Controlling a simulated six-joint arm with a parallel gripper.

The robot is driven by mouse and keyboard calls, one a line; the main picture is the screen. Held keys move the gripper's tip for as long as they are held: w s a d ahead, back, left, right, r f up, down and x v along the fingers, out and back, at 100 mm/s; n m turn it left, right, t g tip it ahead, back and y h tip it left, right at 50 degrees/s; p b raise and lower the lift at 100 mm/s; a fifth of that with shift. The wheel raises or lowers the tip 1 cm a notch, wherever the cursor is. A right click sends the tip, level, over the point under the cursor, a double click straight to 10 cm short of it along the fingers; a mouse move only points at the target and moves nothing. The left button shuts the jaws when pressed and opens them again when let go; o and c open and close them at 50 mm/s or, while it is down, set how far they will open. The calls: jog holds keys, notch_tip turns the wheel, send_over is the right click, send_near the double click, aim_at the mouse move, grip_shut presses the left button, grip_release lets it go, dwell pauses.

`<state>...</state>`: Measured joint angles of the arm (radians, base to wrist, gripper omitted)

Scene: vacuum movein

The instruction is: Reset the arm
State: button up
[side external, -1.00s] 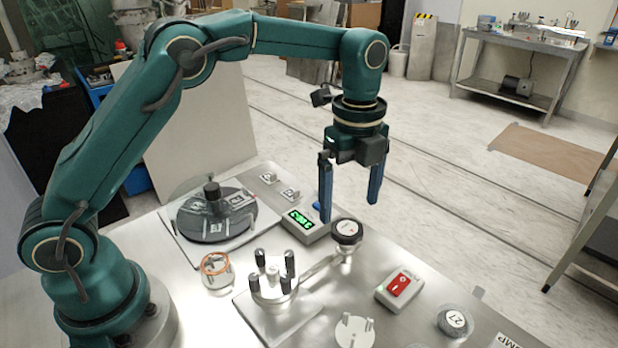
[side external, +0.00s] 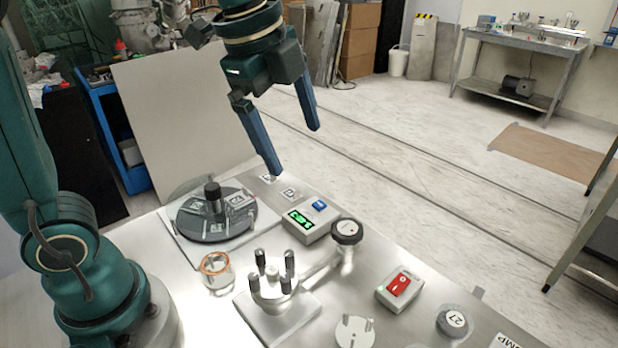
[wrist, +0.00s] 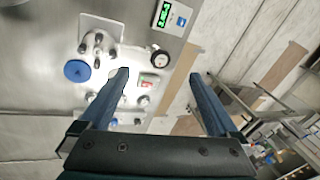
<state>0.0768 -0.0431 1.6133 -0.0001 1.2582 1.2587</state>
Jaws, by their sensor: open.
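My gripper (side external: 294,150) is open and empty, raised high above the back of the table in the side view, with its two blue fingers spread and tilted. In the wrist view my gripper (wrist: 160,74) also shows nothing between its fingers. Below it in the side view stands a grey box with a green display (side external: 310,222). To its left is a dark round plate with a black knob (side external: 212,215) on a flat base. A black-topped round valve (side external: 347,233) joins by a pipe to a metal fixture with several dark posts (side external: 272,285).
A glass jar with an orange ring (side external: 216,270), a red switch box (side external: 399,289), a white pronged knob (side external: 355,331) and a round labelled piece (side external: 454,321) stand on the steel table (side external: 200,320). A pale panel (side external: 180,120) stands behind. The air around my gripper is clear.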

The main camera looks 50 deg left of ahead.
jog(key=s+a+f+n+t, duration=0.2)
jog(key=s+f+n, duration=0.4)
jog(key=s+n, duration=0.5)
jog(key=n, duration=0.4)
jog(key=shift+f, duration=0.3)
